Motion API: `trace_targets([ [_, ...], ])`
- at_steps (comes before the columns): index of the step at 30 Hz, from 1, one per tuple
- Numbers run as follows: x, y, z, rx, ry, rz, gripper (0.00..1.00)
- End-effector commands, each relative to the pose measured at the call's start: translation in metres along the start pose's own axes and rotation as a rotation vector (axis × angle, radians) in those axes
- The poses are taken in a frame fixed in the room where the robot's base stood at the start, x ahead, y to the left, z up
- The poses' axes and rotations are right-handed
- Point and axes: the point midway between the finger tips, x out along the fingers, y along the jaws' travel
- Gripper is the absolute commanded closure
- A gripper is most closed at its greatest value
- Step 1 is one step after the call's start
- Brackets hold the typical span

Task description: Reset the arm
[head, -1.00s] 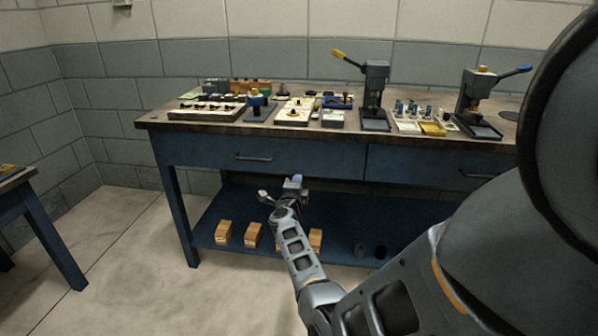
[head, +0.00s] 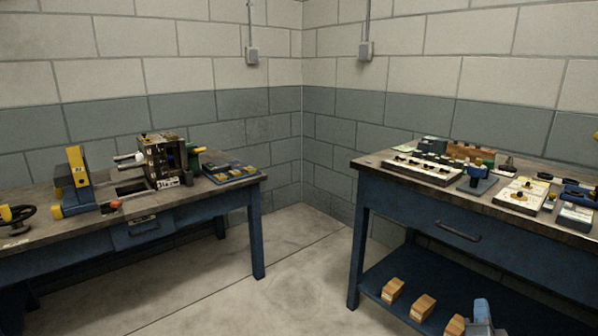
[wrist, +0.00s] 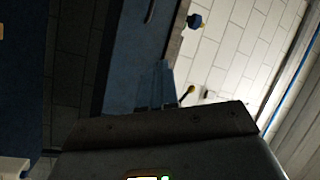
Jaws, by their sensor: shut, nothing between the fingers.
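The end of my arm shows at the bottom right of the head view, where my gripper (head: 482,310) appears as a small blue-grey shape in front of the right bench's lower shelf (head: 420,262). The rest of the arm is outside that view. In the wrist view, my gripper (wrist: 155,85) has its blue-grey fingers together with nothing held between them. The dark gripper body fills the lower middle of that view. The wrist picture is tilted, with wall blocks at the upper right.
The right bench (head: 365,163) carries trays and small tools; several wooden blocks (head: 423,308) lie on its shelf near my gripper. The left bench (head: 255,181) holds a machine (head: 160,160) and a yellow-and-blue device (head: 75,182). Bare floor (head: 300,255) lies between the benches.

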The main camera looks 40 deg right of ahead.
Motion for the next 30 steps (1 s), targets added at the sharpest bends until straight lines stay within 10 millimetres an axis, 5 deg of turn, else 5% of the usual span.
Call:
trace_targets([
  [14, -0.215, -0.071, 0.022, -0.513, -0.455, -0.348, 1.00],
  [24, -0.358, -0.129, -0.015, -0.783, -0.715, -0.606, 1.00],
  [30, -0.417, -0.165, -0.049, -0.903, -0.825, -0.736, 1.00],
])
